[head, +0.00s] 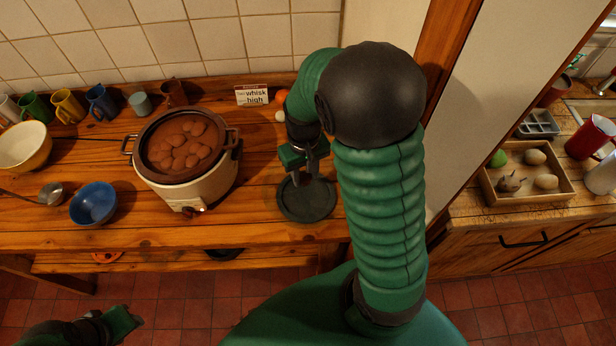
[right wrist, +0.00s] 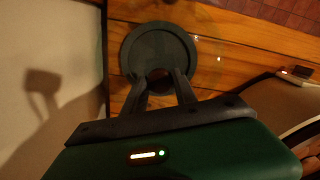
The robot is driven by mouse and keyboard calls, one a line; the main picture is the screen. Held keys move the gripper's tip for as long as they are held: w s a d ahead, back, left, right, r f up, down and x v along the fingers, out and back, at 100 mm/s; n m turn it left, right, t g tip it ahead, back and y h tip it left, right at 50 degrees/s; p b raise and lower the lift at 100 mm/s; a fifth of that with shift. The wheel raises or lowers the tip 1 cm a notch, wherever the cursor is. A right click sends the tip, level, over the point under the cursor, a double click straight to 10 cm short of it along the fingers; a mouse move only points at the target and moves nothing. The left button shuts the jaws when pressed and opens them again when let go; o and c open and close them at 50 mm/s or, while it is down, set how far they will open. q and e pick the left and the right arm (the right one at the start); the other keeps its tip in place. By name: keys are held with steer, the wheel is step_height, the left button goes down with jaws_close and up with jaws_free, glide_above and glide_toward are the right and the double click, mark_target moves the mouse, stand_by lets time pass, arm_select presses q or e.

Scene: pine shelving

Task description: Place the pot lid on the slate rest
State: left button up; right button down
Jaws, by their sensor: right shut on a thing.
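The slow cooker pot (head: 190,185) stands uncovered on the wooden counter, full of brown lumpy food. A dark round disc with a paler ring near its edge lies to its right; I take its outer rim to be the slate rest (head: 306,217). My right gripper (head: 303,180) is above this disc, pointing down. In the right wrist view, the fingers (right wrist: 160,76) are shut on a small dark knob at the disc's near side. The pot lid (right wrist: 155,50) seems to be the inner round; I cannot tell whether it touches the rest. My left gripper (head: 128,322) is low at the left, its jaws unclear.
A white card (head: 252,95) and an orange thing (head: 282,96) stand at the back. Several mugs, a blue bowl (head: 93,203), a cream bowl (head: 24,146) and a ladle (head: 50,193) are left of the cooker. A wooden post and wall bound the right side.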

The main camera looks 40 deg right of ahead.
mark_target(306, 175)
steer(key=shift+w+d+f, duration=0.25)
steer(key=shift+w+d, duration=0.15)
steer(key=shift+d, duration=0.2)
steer(key=shift+s+a+f, duration=0.1)
steer(key=shift+a+f, duration=0.05)
steer(key=shift+f, duration=0.4)
steer(key=shift+s+a+f, duration=0.1)
steer(key=shift+a+f, duration=0.05)
steer(key=shift+f, duration=0.4)
steer(key=shift+s+a+f, duration=0.15)
steer(key=shift+a+f, duration=0.1)
steer(key=shift+s+a, duration=0.1)
steer(key=shift+a, duration=0.15)
steer(key=c, duration=1.4)
jaws_free()
steer(key=shift+w+d+f, duration=0.2)
steer(key=shift+d+f, duration=0.05)
steer(key=shift+c, duration=0.2)
steer(key=o, duration=0.4)
steer(key=shift+d, duration=0.3)
arm_select(q)
steer(key=shift+w+a, duration=0.15)
steer(key=shift+a, duration=0.1)
arm_select(e)
steer(key=shift+o, duration=0.2)
steer(key=shift+s, duration=0.1)
